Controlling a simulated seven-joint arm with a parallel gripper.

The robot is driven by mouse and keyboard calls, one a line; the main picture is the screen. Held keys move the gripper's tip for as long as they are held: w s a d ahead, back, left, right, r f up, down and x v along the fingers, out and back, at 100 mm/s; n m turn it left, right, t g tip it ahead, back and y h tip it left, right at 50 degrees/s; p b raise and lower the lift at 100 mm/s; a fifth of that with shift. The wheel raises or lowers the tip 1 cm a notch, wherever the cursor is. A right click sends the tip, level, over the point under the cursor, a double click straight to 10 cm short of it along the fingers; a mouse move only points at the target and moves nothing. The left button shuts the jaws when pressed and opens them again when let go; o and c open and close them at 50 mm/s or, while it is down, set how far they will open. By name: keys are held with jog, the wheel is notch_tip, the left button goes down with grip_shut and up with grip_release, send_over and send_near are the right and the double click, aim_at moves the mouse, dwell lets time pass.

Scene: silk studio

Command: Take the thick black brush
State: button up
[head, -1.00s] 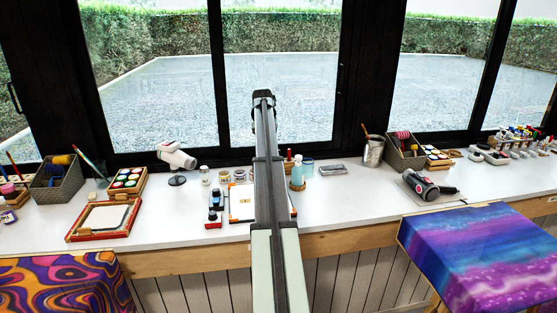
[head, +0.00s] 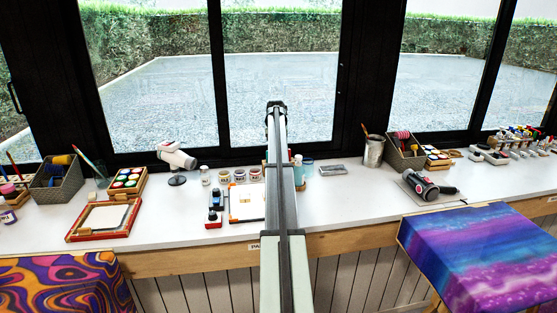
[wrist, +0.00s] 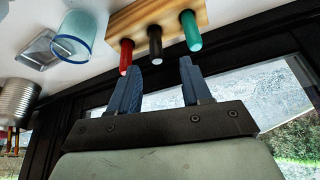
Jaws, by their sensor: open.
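In the wrist view, a light wooden holder (wrist: 165,14) carries three thick handles in a row: red (wrist: 126,58), black (wrist: 155,45) and green (wrist: 190,32). The black one is the thick black brush, in the middle. My gripper (wrist: 158,64) is open and empty. Its two blue-grey fingers point toward the row, and the black handle's end shows in the gap between them, apart from both fingertips. In the head view my own arm hides the gripper and most of the holder.
A clear blue cup (wrist: 75,38) stands beside the holder; a grey metal tray (wrist: 40,55) and a metal can (wrist: 16,100) lie farther off. In the head view, paint jars (head: 240,176) stand left of my arm. Dark-framed windows (head: 284,75) rise behind the white counter (head: 345,205).

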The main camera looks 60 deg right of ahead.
jog(key=shift+s+x, duration=0.15)
jog(key=shift+x, duration=1.2)
jog(key=shift+s+x, duration=0.15)
jog(key=shift+x, duration=1.2)
jog(key=shift+a, duration=0.1)
jog(key=shift+c, duration=0.2)
grip_shut()
